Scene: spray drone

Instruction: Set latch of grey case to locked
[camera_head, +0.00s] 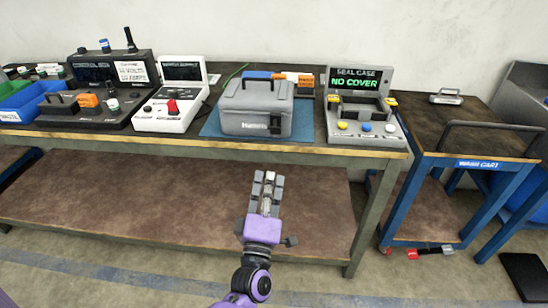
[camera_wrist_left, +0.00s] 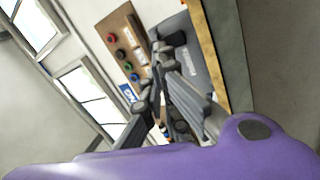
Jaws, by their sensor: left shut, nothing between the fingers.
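The grey case (camera_head: 256,106) sits closed on a blue mat (camera_head: 212,128) on the workbench, its dark handle on top. A small dark latch-like part (camera_head: 275,127) shows at the right of its front, beside white lettering. Whether it is locked is too small to tell. My left gripper (camera_head: 268,178) is shut and empty, in front of and below the bench edge, pointing up toward the case but well apart from it. Its dark fingers also show in the left wrist view (camera_wrist_left: 168,50). My right gripper is not in view.
A seal case station (camera_head: 360,118) reading "NO COVER" stands right of the case. A white box with a red knob (camera_head: 170,108) stands left. The bench's front edge (camera_head: 200,141) lies between my gripper and the case. A blue cart (camera_head: 470,163) stands at right.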

